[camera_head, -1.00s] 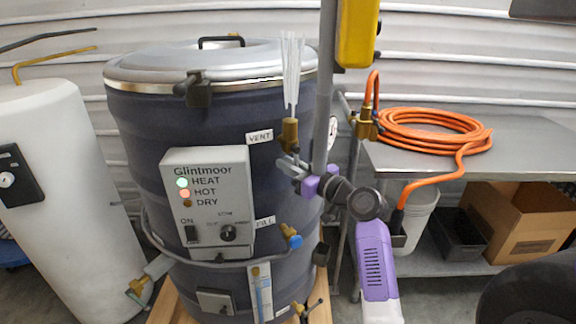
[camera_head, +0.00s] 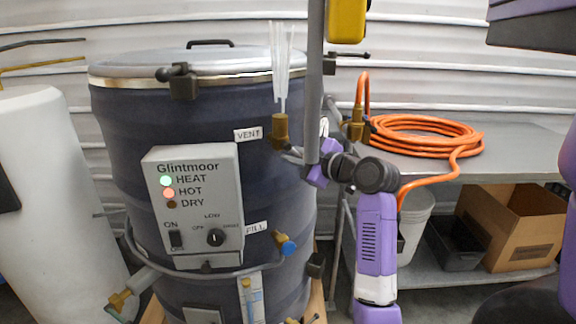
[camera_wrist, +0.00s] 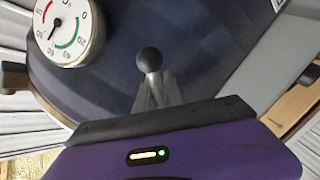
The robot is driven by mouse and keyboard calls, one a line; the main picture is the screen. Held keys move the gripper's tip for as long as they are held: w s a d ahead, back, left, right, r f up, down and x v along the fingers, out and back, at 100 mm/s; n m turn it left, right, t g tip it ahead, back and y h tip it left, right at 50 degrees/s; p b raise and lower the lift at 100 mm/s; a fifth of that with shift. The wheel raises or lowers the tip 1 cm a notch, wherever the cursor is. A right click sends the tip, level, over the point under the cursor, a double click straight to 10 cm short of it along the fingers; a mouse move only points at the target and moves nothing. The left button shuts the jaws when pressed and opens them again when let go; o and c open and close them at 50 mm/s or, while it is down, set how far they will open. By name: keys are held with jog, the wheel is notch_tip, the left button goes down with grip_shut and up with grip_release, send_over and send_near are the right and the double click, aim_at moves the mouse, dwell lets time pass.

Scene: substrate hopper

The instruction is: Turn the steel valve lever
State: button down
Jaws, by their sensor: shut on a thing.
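The dark blue Glintmoor kettle (camera_head: 190,100) stands left of centre with a steel lid. Its brass vent valve (camera_head: 280,128), beside the VENT label, gives off pale vapour. My gripper (camera_head: 290,153) is just below this valve, coming from the right. In the wrist view my gripper (camera_wrist: 155,92) is shut on a slim grey part with a dark round knob (camera_wrist: 150,60) at its end, which looks like the valve lever. The fingers and my arm hide most of the lever in the head view.
A pressure gauge (camera_wrist: 67,30) sits close by in the wrist view. A grey post (camera_head: 315,90) with a yellow box (camera_head: 346,18) stands in front. A metal table (camera_head: 510,140) with a coiled orange hose (camera_head: 425,138) is at right. A white tank (camera_head: 45,190) is at left.

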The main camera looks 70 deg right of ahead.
jog(key=shift+s+d+r+n+g+h+b, duration=0.25)
jog(key=shift+r+n, duration=0.35)
jog(key=shift+n, duration=0.6)
jog(key=shift+s+d+r+n+g+h+b, duration=0.1)
jog(key=shift+d+r+n+g+h+b, duration=0.4)
jog(key=shift+n, duration=0.7)
jog(key=shift+s+d+r+n+g+h+b, duration=0.1)
jog(key=shift+s+r+n+g, duration=0.1)
jog(key=shift+r+n, duration=0.75)
jog(key=shift+f+n, duration=0.15)
jog(key=shift+n, duration=0.2)
jog(key=c, duration=1.5)
grip_release()
jog(key=shift+o, duration=0.2)
jog(key=v, duration=0.8)
